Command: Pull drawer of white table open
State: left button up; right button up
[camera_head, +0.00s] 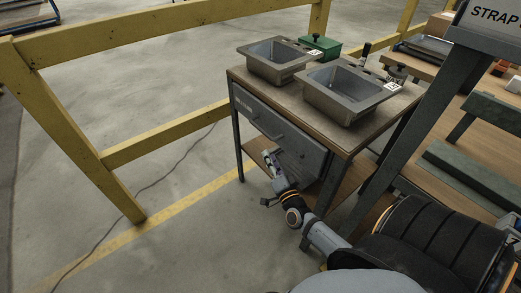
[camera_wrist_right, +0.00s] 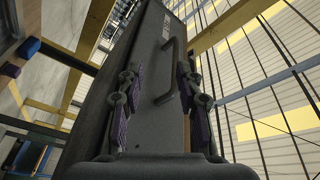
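The table (camera_head: 324,123) is grey with a brown top, not clearly white. Its drawer front (camera_head: 257,112) faces left and looks shut, with a bar handle (camera_head: 268,133) on it. The handle also shows in the right wrist view (camera_wrist_right: 171,75), standing off the dark drawer front (camera_wrist_right: 143,70). My right gripper (camera_head: 269,157) is just in front of and below the handle. In the right wrist view my right gripper (camera_wrist_right: 157,84) is open, its purple-padded fingers on either side of the handle line; contact cannot be told. My left gripper is not in view.
Two metal sinks (camera_head: 277,61) (camera_head: 344,91) and a green box (camera_head: 320,46) stand on the table. A yellow rail (camera_head: 160,139) runs behind and left. A grey post (camera_head: 420,112) and a workbench (camera_head: 470,151) are at right. The floor left of the drawer is open.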

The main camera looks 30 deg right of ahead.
aim_at(261, 129)
jog(key=shift+m+t+h, duration=0.4)
jog(key=shift+m+h, duration=0.1)
jog(key=shift+m, duration=0.3)
jog(key=w+r, duration=0.1)
jog(key=w, duration=0.2)
jog(key=w+d+r, duration=0.1)
jog(key=w+r, duration=0.1)
jog(key=w, duration=0.1)
jog(key=w+d+r+b, duration=0.1)
jog(key=w+r, duration=0.1)
jog(key=w, duration=0.1)
jog(key=shift+w+d, duration=0.15)
jog(key=shift+d, duration=0.1)
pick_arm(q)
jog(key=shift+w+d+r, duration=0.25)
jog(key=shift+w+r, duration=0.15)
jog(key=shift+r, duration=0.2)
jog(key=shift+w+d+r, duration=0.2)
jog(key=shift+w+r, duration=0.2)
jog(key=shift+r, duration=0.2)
pick_arm(e)
jog(key=shift+w+d+r, duration=0.1)
jog(key=shift+w, duration=0.25)
grip_shut()
